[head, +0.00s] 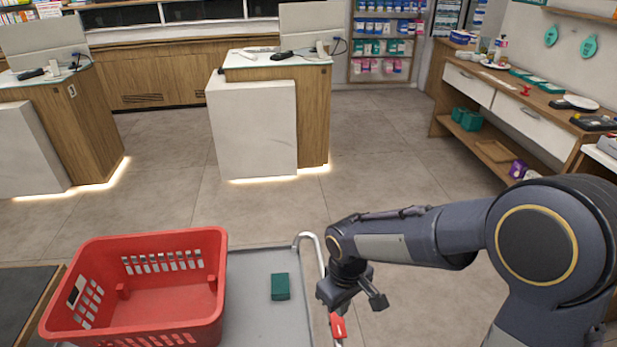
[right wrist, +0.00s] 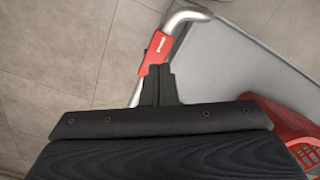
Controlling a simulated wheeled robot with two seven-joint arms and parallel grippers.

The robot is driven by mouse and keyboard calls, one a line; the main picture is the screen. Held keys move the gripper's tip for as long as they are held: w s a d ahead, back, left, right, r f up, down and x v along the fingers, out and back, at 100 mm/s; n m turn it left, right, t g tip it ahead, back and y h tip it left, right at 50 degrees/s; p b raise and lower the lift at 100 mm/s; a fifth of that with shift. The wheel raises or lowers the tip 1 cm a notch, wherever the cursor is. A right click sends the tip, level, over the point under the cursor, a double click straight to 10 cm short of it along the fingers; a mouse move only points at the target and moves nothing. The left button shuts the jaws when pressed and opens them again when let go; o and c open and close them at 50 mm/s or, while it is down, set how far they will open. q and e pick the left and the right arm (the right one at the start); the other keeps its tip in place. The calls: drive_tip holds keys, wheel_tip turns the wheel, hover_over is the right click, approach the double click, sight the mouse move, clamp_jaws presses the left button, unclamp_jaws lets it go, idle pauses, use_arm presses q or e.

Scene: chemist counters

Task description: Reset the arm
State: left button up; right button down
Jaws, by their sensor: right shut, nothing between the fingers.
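My right arm (head: 410,240) reaches in from the right in the head view. My right gripper (head: 350,297) hangs beside the right edge of a grey cart top, close to the cart's metal handle rail (head: 313,240). In the right wrist view the gripper (right wrist: 158,72) is shut and empty, its fingertips near the red grip (right wrist: 157,52) on the rail. I cannot tell whether the fingers touch the rail. My left gripper does not show.
A red basket (head: 98,244) and a small green box (head: 280,286) stand on the grey cart top (head: 250,325). Counters (head: 255,125) stand farther back. A wooden side table (head: 530,115) with small goods is at the right. The floor between is clear.

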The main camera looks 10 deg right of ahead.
drive_tip(key=s+d+r+m+t+y, duration=0.2)
drive_tip(key=s+d+r+m, duration=0.2)
drive_tip(key=s, duration=0.4)
drive_tip(key=s+d+r+m+t+y, duration=0.1)
drive_tip(key=s+d+r+m+t, duration=0.2)
drive_tip(key=s+r, duration=0.4)
drive_tip(key=shift+s+d+m+t+y, duration=0.35)
drive_tip(key=shift+s+d+m, duration=0.3)
drive_tip(key=shift+d, duration=0.45)
